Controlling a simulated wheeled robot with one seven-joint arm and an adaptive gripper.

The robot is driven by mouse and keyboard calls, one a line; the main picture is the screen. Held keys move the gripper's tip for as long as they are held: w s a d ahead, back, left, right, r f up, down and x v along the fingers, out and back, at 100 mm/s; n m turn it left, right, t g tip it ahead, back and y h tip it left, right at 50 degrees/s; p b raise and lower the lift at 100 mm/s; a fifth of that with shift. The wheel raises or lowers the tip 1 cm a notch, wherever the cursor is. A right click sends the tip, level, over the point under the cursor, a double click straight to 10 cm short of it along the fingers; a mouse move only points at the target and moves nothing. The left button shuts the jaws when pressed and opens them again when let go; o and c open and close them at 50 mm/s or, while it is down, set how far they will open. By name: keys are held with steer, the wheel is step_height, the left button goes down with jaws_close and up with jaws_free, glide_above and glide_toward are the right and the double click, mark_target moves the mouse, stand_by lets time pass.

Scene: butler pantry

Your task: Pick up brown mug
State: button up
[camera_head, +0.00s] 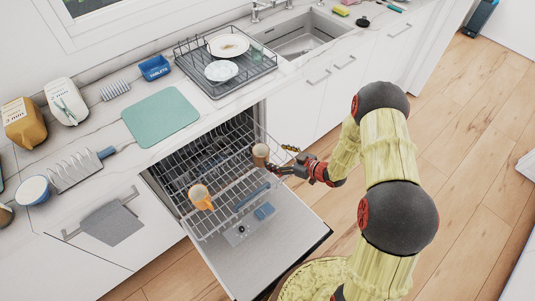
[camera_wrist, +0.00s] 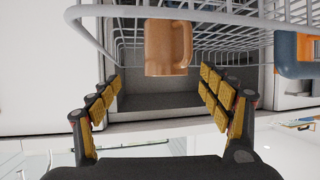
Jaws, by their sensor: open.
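The brown mug (camera_head: 260,155) sits in the upper rack of the open dishwasher, at its right side. In the wrist view the brown mug (camera_wrist: 165,48) is ahead of my gripper, centred between the fingers, with its handle on the right. My gripper (camera_head: 277,169) is just right of the mug in the head view. In the wrist view my gripper (camera_wrist: 160,98) is open, with yellow-padded fingers spread wider than the mug. Nothing is between the fingers' pads, and the mug appears just beyond the fingertips.
An orange mug (camera_head: 201,197) stands in the same wire rack (camera_head: 233,190), left of the brown mug. The rack's wire rim (camera_wrist: 215,20) runs close by the brown mug. The dishwasher door (camera_head: 270,255) is folded down below. Open floor (camera_head: 460,190) lies to the right.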

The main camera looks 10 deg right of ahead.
mark_target(268, 156)
steer(key=shift+w+a+f, duration=0.1)
steer(key=shift+a+f, duration=0.25)
steer(key=shift+a, duration=0.05)
steer(key=b+x, duration=0.1)
steer(key=x, duration=0.2)
steer(key=b+x, duration=0.1)
steer(key=x, duration=0.3)
steer(key=shift+s+a+f+b, duration=0.15)
steer(key=shift+s+a+b, duration=0.05)
steer(key=shift+s+b, duration=0.15)
steer(key=shift+w+a, duration=0.15)
steer(key=shift+w, duration=0.1)
steer(key=shift+c, duration=0.9)
steer(key=c, duration=1.3)
